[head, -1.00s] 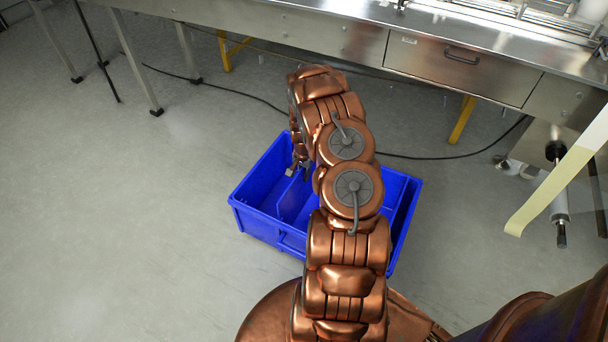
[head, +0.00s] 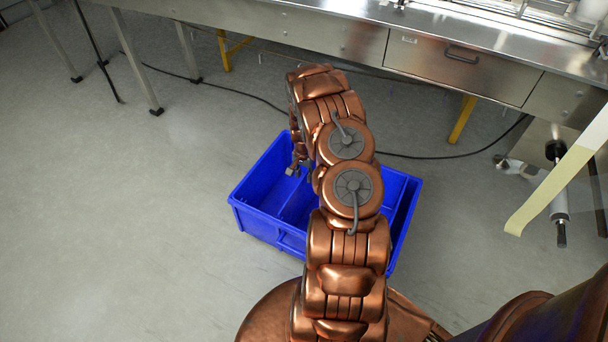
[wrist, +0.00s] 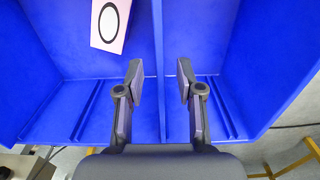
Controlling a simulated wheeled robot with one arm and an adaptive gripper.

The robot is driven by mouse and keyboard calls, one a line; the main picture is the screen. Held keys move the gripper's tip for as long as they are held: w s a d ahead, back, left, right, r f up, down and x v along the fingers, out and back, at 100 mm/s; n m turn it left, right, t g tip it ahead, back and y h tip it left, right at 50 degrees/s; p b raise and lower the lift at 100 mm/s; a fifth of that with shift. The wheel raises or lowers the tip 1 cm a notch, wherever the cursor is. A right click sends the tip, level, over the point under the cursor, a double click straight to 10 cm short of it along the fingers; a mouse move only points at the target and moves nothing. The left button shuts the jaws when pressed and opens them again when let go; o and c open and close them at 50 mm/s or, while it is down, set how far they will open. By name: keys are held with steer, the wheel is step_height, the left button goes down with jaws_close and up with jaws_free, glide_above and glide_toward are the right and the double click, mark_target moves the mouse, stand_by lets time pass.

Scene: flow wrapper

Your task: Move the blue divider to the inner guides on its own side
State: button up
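In the wrist view, a thin blue divider (wrist: 160,65) stands upright in the blue crate, its edge running up the picture between my two fingers. My gripper (wrist: 160,82) is open, with one finger on each side of the divider and a gap on both sides. Vertical guide ribs show on the crate's near wall, to the left (wrist: 88,108) and right (wrist: 222,106). In the head view, my gripper (head: 299,169) is over the left part of the crate (head: 262,228), and my arm hides much of the crate's middle.
A pale box with a black oval (wrist: 110,22) lies in the crate left of the divider in the wrist view. The crate stands on the grey floor, in front of a steel bench (head: 330,38). A black cable (head: 430,156) lies behind it. Floor to the left is clear.

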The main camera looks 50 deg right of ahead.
step_height(320, 180, up, 12)
stand_by(0.6)
stand_by(0.6)
steer(key=s+a+r+n+p, duration=0.2)
steer(key=a+r+p, duration=0.2)
steer(key=a+r, duration=0.5)
steer(key=s+a+r+n+p, duration=0.2)
steer(key=a+r+p, duration=0.3)
steer(key=r, duration=0.8)
steer(key=s+a+r+n+p, duration=0.2)
steer(key=a+r+p, duration=0.3)
steer(key=r, duration=0.6)
steer(key=s+a+r+n+g+p, duration=0.1)
steer(key=s+a+r+n+p, duration=0.3)
steer(key=s+a+r, duration=0.5)
steer(key=s+a+r+n+p, duration=0.4)
steer(key=s+a+r+p, duration=0.4)
steer(key=s+r, duration=0.5)
steer(key=shift+s+a+n+g+p, duration=0.35)
steer(key=shift+s+a, duration=0.3)
steer(key=shift+s, duration=0.45)
